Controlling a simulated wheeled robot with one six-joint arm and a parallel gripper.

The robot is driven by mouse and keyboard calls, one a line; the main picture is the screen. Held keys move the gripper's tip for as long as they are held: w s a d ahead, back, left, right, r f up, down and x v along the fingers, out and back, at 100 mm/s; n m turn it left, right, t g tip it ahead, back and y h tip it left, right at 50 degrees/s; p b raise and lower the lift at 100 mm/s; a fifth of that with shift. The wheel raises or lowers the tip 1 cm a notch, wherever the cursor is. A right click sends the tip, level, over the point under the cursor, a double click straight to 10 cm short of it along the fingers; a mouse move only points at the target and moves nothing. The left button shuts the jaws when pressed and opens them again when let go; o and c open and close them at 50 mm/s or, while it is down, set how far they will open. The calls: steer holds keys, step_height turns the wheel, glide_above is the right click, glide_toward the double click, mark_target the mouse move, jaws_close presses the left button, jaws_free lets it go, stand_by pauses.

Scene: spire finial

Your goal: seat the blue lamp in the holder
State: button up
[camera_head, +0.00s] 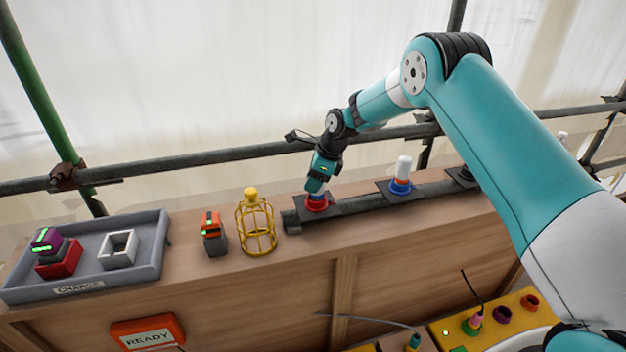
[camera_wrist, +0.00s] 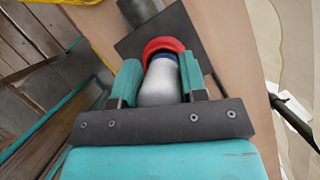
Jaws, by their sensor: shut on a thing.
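My gripper (camera_head: 315,187) points down over the red ring holder (camera_head: 317,205) at the left part of the dark rail. In the wrist view my gripper (camera_wrist: 160,80) is shut on the lamp, with a teal finger on each side of its pale bulb (camera_wrist: 159,88). The lamp's blue collar (camera_wrist: 161,56) lies within the outline of the red ring holder (camera_wrist: 163,44). How deep the collar sits is hidden by the bulb and fingers.
Another white lamp (camera_head: 403,166) stands upright in a blue ring on the rail to the right. A yellow cage (camera_head: 256,226) and an orange-and-grey block (camera_head: 213,233) stand left of the rail. A grey tray (camera_head: 155,260) is at the far left.

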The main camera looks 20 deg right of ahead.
steer(key=o, duration=1)
steer(key=shift+f, duration=0.1)
steer(key=shift+c, duration=0.2)
steer(key=b+v, duration=0.2)
steer(key=v, duration=1)
steer(key=s+a+r+n, duration=0.5)
steer(key=s+r+n, duration=0.25)
steer(key=s, duration=0.25)
steer(key=s+a+n, duration=0.1)
steer(key=s+n, duration=1)
steer(key=s, duration=0.4)
steer(key=s+a+r+n+g, duration=0.1)
steer(key=s+a+n, duration=0.1)
steer(key=s+n, duration=0.9)
steer(key=s, duration=0.4)
steer(key=shift+s+r+g, duration=0.3)
steer(key=shift+s, duration=0.1)
steer(key=shift+a, duration=0.1)
